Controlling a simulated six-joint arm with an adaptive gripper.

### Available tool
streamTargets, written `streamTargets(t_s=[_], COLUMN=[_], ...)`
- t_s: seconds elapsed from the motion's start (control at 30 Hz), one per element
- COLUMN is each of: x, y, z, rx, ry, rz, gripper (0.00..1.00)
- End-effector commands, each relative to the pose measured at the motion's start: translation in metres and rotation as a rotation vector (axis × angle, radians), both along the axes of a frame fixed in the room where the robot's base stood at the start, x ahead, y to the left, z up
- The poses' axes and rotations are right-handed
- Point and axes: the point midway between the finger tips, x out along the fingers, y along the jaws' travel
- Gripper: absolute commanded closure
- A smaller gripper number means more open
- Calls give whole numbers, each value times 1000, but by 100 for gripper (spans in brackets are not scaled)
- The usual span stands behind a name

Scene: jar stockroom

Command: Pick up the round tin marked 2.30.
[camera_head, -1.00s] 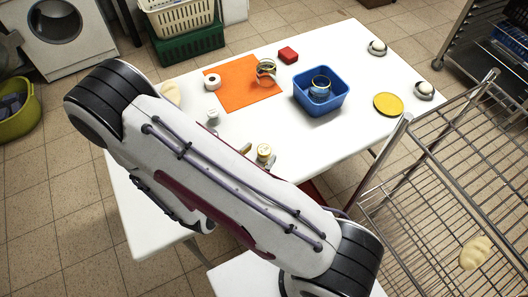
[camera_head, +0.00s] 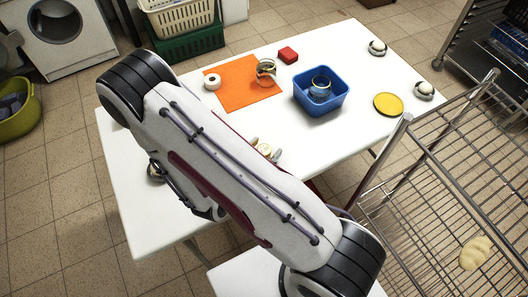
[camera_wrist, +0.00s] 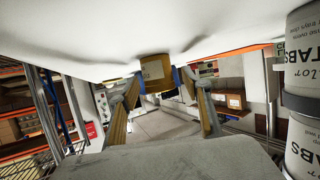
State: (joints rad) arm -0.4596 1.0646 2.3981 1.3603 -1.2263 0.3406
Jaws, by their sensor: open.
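A small round tin (camera_wrist: 155,72) with brownish-yellow sides and a pale label shows in the wrist view. The label seems to start with a 2; the rest is too small to read. My gripper (camera_wrist: 158,82) is open, with its blue-tipped fingers on either side of the tin. I cannot tell whether they touch it. In the head view, a small cream-topped round tin (camera_head: 264,149), probably the same one, stands on the white table between the fingertips, beside my arm. My arm hides much of the table there.
Large white containers marked TABS (camera_wrist: 302,65) stand close at the right in the wrist view. In the head view, a blue bin (camera_head: 340,103) holds a jar, and an orange mat (camera_head: 235,95) lies behind. A wire rack (camera_head: 430,190) stands at the right.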

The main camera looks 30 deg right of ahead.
Motion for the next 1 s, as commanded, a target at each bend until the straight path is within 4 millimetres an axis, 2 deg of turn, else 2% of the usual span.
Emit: streamTargets(t_s=[0.17,0.3,0.33,0.73,1.0], x=[0,0,0,0,0], y=[0,0,0,0,0], z=[0,0,0,1,10], rx=[0,0,0,0,0], ry=[0,0,0,0,-1], rz=[0,0,0,0,0], gripper=[52,88,94,94,94])
